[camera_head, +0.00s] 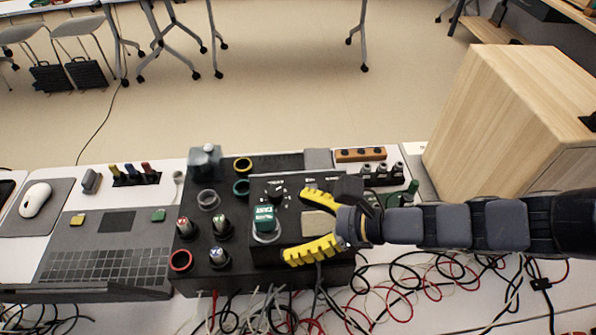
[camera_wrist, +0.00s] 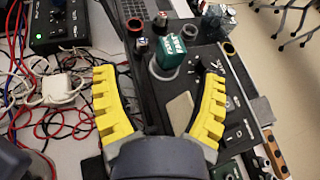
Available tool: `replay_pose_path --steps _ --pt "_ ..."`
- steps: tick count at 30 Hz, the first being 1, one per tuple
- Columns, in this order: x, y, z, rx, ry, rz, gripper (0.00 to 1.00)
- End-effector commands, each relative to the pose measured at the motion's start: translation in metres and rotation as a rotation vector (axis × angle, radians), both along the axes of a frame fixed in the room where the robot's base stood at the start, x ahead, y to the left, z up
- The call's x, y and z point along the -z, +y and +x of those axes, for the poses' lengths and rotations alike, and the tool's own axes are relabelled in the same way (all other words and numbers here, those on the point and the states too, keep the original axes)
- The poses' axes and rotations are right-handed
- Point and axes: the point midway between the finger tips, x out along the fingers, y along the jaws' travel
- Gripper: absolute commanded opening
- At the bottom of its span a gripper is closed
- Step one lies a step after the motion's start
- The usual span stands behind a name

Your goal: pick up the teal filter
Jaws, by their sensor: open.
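A teal block with white lettering (camera_head: 264,218), which I take as the teal filter, sits on a pale round base on the black test unit (camera_head: 300,262). It also shows in the wrist view (camera_wrist: 170,50), beyond my fingertips and between their lines. My gripper (camera_head: 296,225) has yellow ribbed fingers spread wide, with nothing between them. It reaches in from the right, above the unit and to the right of the teal block, apart from it. Both fingers also show in the wrist view (camera_wrist: 158,75).
Small knobs and cylinders (camera_head: 220,256) and rings (camera_head: 181,260) stand left of the teal block. A laptop (camera_head: 105,265) lies further left. A wooden cabinet (camera_head: 500,120) stands at the right. Loose cables (camera_head: 430,280) cover the front table.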

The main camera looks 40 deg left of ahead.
Motion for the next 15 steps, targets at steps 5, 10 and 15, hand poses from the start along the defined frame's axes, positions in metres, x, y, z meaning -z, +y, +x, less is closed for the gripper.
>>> replay_pose_path --steps 5,10,15 --pt "0.007 0.012 0.004 0.057 0.081 -0.006 0.71" --pt "0.013 0.027 -0.002 0.055 0.084 -0.003 0.71" --pt "0.019 0.041 -0.008 0.054 0.080 -0.003 0.71"
